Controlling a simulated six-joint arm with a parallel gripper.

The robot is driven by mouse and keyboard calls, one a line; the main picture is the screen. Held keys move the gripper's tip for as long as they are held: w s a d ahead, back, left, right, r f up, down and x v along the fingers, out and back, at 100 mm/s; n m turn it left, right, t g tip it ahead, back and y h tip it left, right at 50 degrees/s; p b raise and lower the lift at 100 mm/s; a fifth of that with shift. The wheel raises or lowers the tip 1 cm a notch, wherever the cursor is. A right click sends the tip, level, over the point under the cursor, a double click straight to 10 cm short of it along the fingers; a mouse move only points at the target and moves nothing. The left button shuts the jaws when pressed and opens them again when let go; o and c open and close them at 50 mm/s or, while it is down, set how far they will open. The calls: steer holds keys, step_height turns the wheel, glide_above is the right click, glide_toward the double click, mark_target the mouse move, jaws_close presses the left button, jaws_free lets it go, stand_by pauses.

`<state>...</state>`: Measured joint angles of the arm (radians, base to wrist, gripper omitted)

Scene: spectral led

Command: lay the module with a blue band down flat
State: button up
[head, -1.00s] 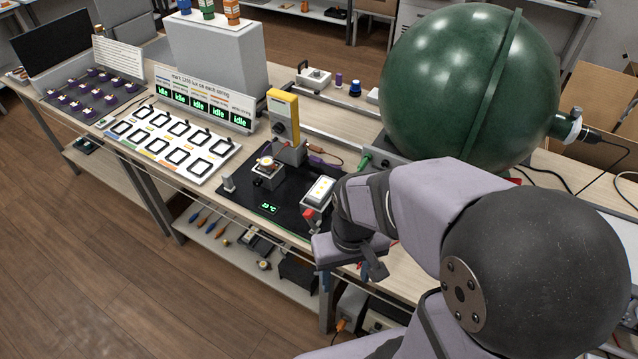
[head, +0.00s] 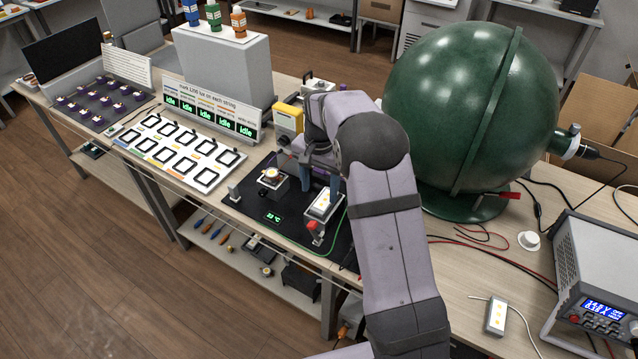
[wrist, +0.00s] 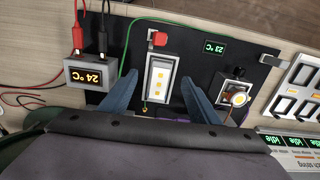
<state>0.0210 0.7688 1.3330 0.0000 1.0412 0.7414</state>
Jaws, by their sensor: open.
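A white module with yellow LEDs (head: 323,203) sits in a fixture on the black mat (head: 262,208). It also shows in the wrist view (wrist: 161,80). I cannot make out a blue band on either. My gripper (head: 319,176) is open and empty just behind the fixture module. In the wrist view its two blue fingers (wrist: 160,100) lie on either side of the fixture module, apart from it in the picture; I cannot tell their height above it.
A block with a round LED part (head: 271,178) stands left on the mat. A yellow meter (head: 288,120) is close behind my gripper. A large green sphere (head: 470,110) and power supply (head: 600,285) stand right. A tray of black frames (head: 180,150) lies left.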

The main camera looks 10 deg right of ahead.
mark_target(319, 207)
steer(key=shift+w+f, duration=0.15)
steer(key=shift+w, duration=0.15)
steer(key=shift+f, duration=0.1)
steer(key=shift+f+p, duration=1.25)
steer(key=shift+f, duration=2.3)
steer(key=c, duration=1.3)
steer(key=shift+o, duration=0.2)
steer(key=shift+r, duration=0.1)
steer(key=shift+r, duration=0.25)
steer(key=shift+r+p, duration=0.35)
steer(key=shift+p, duration=0.1)
